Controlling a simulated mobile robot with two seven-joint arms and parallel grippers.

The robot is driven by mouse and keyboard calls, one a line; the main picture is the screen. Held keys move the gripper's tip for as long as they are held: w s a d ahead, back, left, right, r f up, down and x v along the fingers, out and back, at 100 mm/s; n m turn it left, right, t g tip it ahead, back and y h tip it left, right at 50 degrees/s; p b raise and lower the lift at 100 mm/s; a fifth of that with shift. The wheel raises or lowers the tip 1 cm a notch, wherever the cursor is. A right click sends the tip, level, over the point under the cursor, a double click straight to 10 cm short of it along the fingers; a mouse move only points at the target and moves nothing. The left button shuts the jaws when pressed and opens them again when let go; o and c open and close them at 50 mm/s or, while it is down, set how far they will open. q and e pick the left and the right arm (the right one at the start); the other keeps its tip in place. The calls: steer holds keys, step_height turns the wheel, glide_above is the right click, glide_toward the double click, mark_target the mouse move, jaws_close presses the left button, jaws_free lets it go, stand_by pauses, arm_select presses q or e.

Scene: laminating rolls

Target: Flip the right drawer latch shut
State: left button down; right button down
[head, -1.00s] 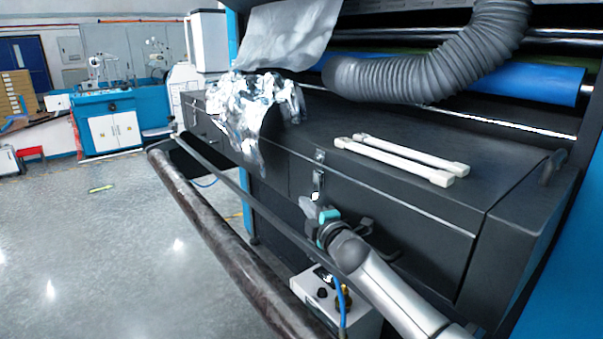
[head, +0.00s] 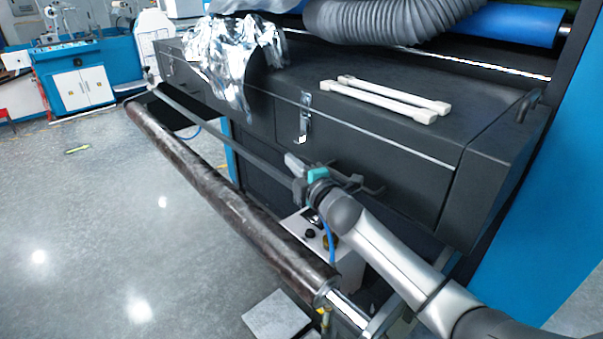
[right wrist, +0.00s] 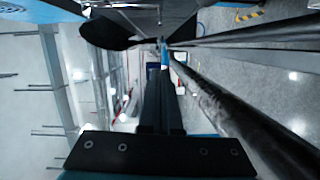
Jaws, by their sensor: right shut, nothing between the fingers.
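The right drawer latch (head: 304,120) is a narrow silver piece on the black front of the long cabinet (head: 380,178), just below the lid edge. Its lever hangs down and its bright lower end shows; I cannot tell whether it is fastened. My right gripper (head: 291,161) is shut and empty, a little below and left of the latch's lower end in the head view, apparently apart from it. In the right wrist view its dark fingers (right wrist: 162,75) lie together, and the latch cannot be made out there. My left gripper is not in view.
A dark bar (head: 235,140) and a large roll (head: 225,195) run along the cabinet's front. A black handle (head: 372,188) sticks out right of the gripper. Crumpled foil (head: 235,55) and two white bars (head: 385,97) lie on top. A white control box (head: 300,228) stands below.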

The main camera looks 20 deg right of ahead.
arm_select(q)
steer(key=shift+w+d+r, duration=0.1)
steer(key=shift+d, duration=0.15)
arm_select(e)
steer(key=s, duration=0.5)
steer(key=shift+s, duration=0.25)
steer(key=shift+r, duration=0.1)
